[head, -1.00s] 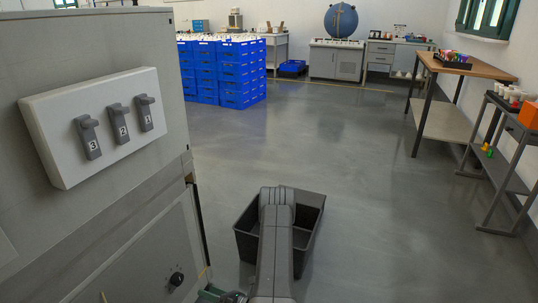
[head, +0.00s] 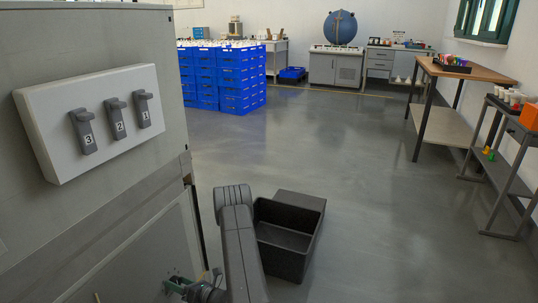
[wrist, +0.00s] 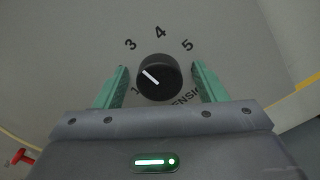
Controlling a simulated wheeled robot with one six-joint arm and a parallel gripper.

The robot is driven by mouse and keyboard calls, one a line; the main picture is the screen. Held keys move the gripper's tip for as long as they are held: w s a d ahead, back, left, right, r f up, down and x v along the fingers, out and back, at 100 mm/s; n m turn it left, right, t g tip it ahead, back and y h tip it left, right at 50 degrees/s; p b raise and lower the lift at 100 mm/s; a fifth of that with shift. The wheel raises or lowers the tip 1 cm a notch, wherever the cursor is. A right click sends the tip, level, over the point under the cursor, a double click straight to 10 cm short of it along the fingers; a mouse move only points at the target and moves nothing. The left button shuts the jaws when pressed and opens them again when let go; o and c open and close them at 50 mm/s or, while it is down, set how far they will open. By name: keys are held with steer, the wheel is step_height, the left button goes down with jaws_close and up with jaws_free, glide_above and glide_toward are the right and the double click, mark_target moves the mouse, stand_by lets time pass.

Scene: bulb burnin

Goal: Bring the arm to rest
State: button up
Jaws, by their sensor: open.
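My gripper (wrist: 159,68) is open, its two green fingers standing on either side of a round black knob (wrist: 158,80) in the wrist view. Grey panel shows between each finger and the knob, and I cannot tell how far the fingers are from the panel. The knob's white mark points up and left, between the printed 1 and 3. Nothing is held. In the head view my gripper (head: 178,286) is low at the left, in front of the grey cabinet (head: 90,240), with my arm bent beside it. The knob is hidden there.
A white box with three numbered grey levers (head: 90,120) juts from the cabinet above my gripper. A dark, empty open bin (head: 285,240) is right of my arm. Blue crates (head: 238,78) are stacked farther back. A wooden bench (head: 465,68) stands right. The middle floor is clear.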

steer(key=n+p, duration=0.1)
steer(key=n, duration=0.3)
steer(key=shift+s+r, duration=0.1)
steer(key=shift+r, duration=0.05)
steer(key=n+p, duration=0.1)
steer(key=n, duration=0.2)
steer(key=shift+s+n+p, duration=0.1)
steer(key=shift+n+p, duration=0.2)
steer(key=shift+p, duration=0.1)
steer(key=p+v, duration=0.2)
steer(key=v, duration=1.1)
steer(key=shift+p, duration=0.35)
